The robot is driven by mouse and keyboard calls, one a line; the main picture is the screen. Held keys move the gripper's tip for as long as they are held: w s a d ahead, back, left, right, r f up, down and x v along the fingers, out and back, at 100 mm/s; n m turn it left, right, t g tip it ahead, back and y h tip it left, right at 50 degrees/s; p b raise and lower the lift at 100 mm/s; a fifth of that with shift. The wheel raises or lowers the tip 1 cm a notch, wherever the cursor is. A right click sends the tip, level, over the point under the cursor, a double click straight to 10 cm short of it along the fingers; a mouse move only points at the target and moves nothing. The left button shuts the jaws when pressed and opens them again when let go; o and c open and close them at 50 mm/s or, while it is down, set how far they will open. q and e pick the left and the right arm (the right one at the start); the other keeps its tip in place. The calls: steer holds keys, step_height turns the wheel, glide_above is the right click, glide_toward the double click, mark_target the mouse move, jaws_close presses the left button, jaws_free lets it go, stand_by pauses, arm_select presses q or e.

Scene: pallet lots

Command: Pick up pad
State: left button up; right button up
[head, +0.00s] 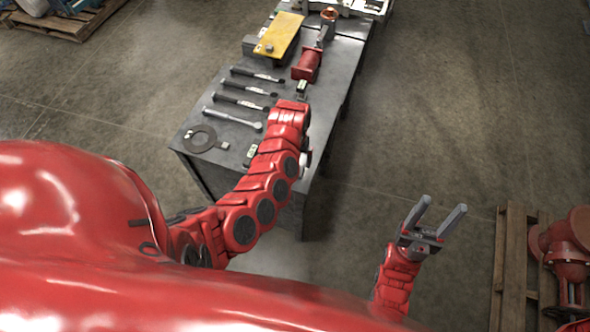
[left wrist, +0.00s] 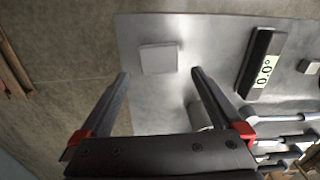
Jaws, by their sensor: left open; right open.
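The likely pad is a small pale grey square (left wrist: 158,58) lying flat on the metal table top in the left wrist view, near the table's edge. My left gripper (left wrist: 160,72) is open and empty above the table, its two fingers on either side of the pad in the picture. I cannot tell how high the fingers are. In the head view my left arm hides the pad and most of the left gripper. My right gripper (head: 443,204) is open and empty over the floor, right of the table.
A digital level (left wrist: 262,62) lies right of the pad. A wooden pallet (head: 507,270) stands at right. Floor between is clear.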

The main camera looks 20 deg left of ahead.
arm_select(q)
steer(key=shift+s+f+p, duration=0.1)
steer(key=shift+f+p, duration=0.25)
steer(key=shift+f, duration=2.1)
steer(key=shift+c, duration=0.3)
steer(key=c, duration=1.2)
